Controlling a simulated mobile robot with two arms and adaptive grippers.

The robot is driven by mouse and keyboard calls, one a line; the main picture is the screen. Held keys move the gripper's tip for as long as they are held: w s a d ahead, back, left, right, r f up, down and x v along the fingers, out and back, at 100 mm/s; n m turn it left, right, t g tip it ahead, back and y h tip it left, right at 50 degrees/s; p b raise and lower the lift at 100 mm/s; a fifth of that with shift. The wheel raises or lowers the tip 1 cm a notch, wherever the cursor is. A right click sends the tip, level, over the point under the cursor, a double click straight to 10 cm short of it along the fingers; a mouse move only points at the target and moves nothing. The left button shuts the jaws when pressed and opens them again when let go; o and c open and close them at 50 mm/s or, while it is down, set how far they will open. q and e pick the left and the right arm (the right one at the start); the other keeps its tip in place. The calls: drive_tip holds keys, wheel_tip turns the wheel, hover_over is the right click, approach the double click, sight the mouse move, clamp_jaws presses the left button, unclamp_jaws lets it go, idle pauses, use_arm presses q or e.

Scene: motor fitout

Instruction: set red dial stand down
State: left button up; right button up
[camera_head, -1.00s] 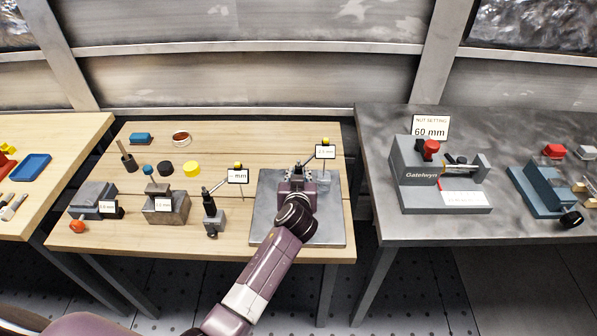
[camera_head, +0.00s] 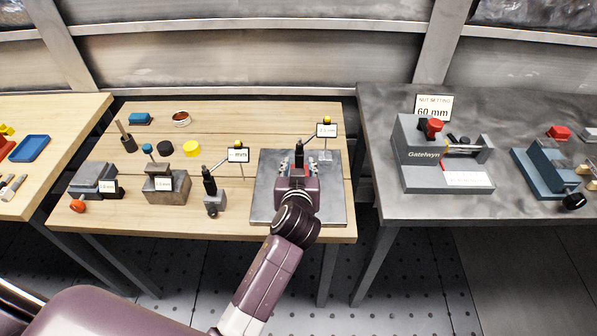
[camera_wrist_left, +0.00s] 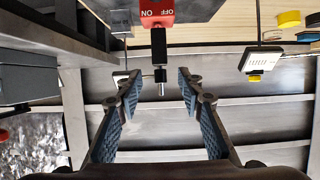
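My left gripper (camera_head: 298,172) hides the stand's base in the head view. My right gripper is out of view.
A similar dial stand (camera_head: 211,190) stands left of the plate. The Gatelwyn fixture (camera_head: 425,165) stands on the grey table at right.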

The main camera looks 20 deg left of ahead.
use_arm(q)
drive_tip(key=v, duration=0.3)
drive_tip(key=shift+s, duration=0.1)
idle(0.4)
